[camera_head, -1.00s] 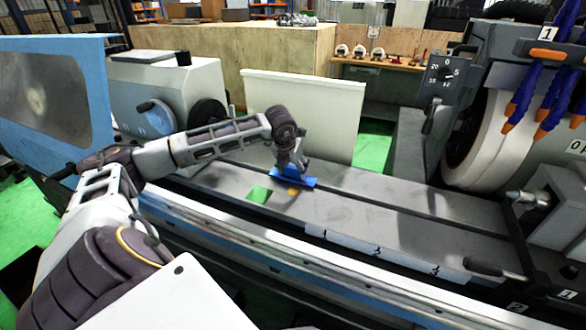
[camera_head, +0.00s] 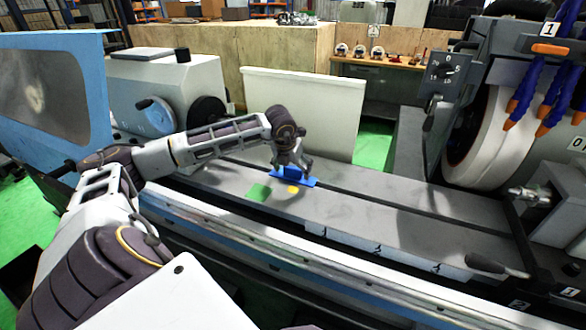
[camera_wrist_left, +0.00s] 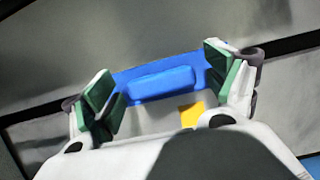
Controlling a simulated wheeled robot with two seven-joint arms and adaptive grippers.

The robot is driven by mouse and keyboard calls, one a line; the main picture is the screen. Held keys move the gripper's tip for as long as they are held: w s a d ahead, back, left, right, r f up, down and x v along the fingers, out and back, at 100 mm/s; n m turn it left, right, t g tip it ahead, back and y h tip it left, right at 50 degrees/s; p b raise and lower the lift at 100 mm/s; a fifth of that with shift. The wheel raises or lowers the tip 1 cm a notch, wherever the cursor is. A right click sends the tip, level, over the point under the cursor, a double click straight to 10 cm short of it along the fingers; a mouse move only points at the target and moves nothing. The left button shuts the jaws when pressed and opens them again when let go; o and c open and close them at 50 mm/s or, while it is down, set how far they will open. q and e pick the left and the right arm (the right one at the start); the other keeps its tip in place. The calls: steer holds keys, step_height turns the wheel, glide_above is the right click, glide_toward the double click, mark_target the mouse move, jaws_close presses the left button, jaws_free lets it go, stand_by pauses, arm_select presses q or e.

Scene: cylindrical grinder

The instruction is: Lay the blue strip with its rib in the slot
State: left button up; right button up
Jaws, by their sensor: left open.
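The blue strip (camera_head: 301,182), with a raised block on top, lies on the grey machine table (camera_head: 370,219) across the line of the dark slot (camera_head: 405,207). In the left wrist view, the blue strip (camera_wrist_left: 160,85) lies along the slot (camera_wrist_left: 38,112), which shows beyond both its ends. The rib underneath is hidden, so I cannot tell how deep it sits. My left gripper (camera_head: 291,167) is directly above the strip. In the wrist view its green-padded fingers (camera_wrist_left: 161,82) are open, one near each end of the raised block. My right gripper is not in view.
A green patch (camera_head: 258,192) and a yellow patch (camera_head: 293,190) are on the table in front of the strip. A white panel (camera_head: 304,112) stands behind. The grinding wheel (camera_head: 500,140) is at the right. The table between strip and wheel is clear.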

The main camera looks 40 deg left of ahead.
arm_select(q)
steer(key=shift+s+r, duration=0.2)
steer(key=shift+r, duration=0.45)
steer(key=v, duration=1)
steer(key=shift+r, duration=0.25)
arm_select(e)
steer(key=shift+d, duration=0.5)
arm_select(q)
steer(key=shift+s+d, duration=0.1)
steer(key=shift+s, duration=0.05)
step_height(320, 180, up, 9)
steer(key=p, duration=0.9)
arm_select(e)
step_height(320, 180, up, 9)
arm_select(q)
steer(key=shift+r+p, duration=0.6)
steer(key=shift+r, duration=0.05)
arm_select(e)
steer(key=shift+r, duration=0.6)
arm_select(q)
steer(key=shift+f, duration=0.1)
